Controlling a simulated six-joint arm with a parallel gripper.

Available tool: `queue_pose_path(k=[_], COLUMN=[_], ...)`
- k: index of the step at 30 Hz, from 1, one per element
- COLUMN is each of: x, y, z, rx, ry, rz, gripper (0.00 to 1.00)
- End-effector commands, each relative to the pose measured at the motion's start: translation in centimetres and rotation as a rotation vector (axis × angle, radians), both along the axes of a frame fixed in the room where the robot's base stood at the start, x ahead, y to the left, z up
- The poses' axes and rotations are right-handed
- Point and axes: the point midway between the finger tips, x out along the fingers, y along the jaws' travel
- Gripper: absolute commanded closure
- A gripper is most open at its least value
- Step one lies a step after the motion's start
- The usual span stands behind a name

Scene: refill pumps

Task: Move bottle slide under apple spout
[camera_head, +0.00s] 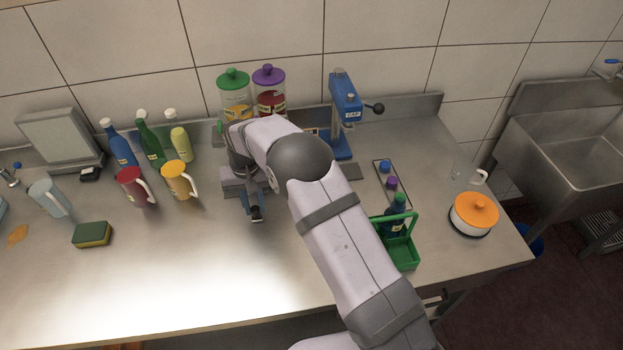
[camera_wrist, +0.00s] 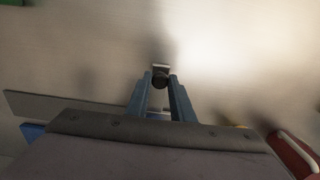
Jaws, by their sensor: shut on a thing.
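My gripper (camera_head: 254,208) points down over the steel counter, in front of the two dispensers. In the wrist view its blue fingers (camera_wrist: 160,90) are closed around a small black knob (camera_wrist: 159,79) with a metal plate beside it. This looks like the handle of the bottle slide; the rest of the slide is mostly hidden by my wrist. A dispenser with a green lid (camera_head: 234,78) and yellow contents stands by the wall, left of a dispenser with a purple lid (camera_head: 268,75) and red contents.
A red mug (camera_head: 131,188) and a yellow mug (camera_head: 177,182) stand left of my gripper, with several bottles behind. A blue capping press (camera_head: 346,110) stands right of the dispensers. A green carrier (camera_head: 405,257) is right of my arm.

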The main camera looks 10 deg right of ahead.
Motion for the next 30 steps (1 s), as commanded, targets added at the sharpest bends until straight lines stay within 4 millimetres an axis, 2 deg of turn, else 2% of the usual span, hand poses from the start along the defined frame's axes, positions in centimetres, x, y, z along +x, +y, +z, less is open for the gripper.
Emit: queue_pose_path(k=[30], x=[0.05], y=[0.83], z=[0.05], rx=[-0.001], ry=[-0.001], rz=[-0.001], gripper=[0.93])
